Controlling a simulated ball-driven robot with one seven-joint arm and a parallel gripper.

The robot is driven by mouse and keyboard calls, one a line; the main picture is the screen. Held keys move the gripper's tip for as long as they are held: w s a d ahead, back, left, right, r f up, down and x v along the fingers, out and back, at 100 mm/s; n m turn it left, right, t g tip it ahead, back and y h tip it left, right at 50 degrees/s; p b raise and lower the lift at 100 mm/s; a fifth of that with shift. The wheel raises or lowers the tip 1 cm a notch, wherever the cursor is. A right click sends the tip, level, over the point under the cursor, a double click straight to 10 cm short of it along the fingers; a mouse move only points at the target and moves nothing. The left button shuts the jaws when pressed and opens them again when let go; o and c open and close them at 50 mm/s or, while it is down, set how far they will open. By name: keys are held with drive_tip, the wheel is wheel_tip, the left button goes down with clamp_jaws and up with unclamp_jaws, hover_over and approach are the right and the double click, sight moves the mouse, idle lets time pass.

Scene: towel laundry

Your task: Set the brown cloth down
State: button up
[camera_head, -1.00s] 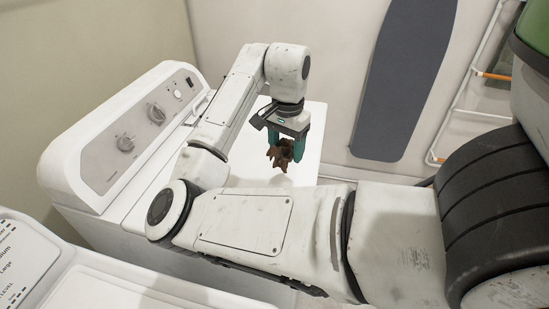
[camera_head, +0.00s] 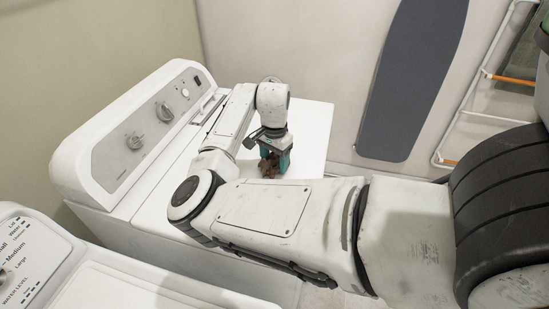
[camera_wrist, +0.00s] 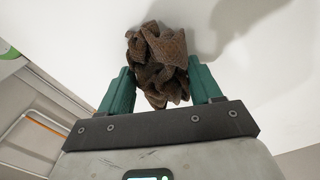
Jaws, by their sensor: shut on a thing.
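The brown cloth (camera_head: 268,169) is a crumpled bundle, and in the wrist view the cloth (camera_wrist: 158,62) sits between the two green fingers. My gripper (camera_head: 274,160) is shut on it. In the head view the gripper is low over the white top of the far machine (camera_head: 312,120), and the cloth is at or very near that surface. I cannot tell whether it touches. My arm hides part of the machine top.
A control panel with knobs (camera_head: 150,130) stands along the machine's left side. A second white machine (camera_head: 110,285) is at the lower left. A dark ironing board (camera_head: 412,80) and a white rack (camera_head: 470,100) are at the wall. The machine top right of the gripper is clear.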

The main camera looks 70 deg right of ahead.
sight(275, 158)
drive_tip(key=shift+f, duration=0.1)
drive_tip(key=o, duration=1)
drive_tip(key=shift+o, duration=0.2)
wheel_tip(275, 158, up, 12)
drive_tip(key=b, duration=0.2)
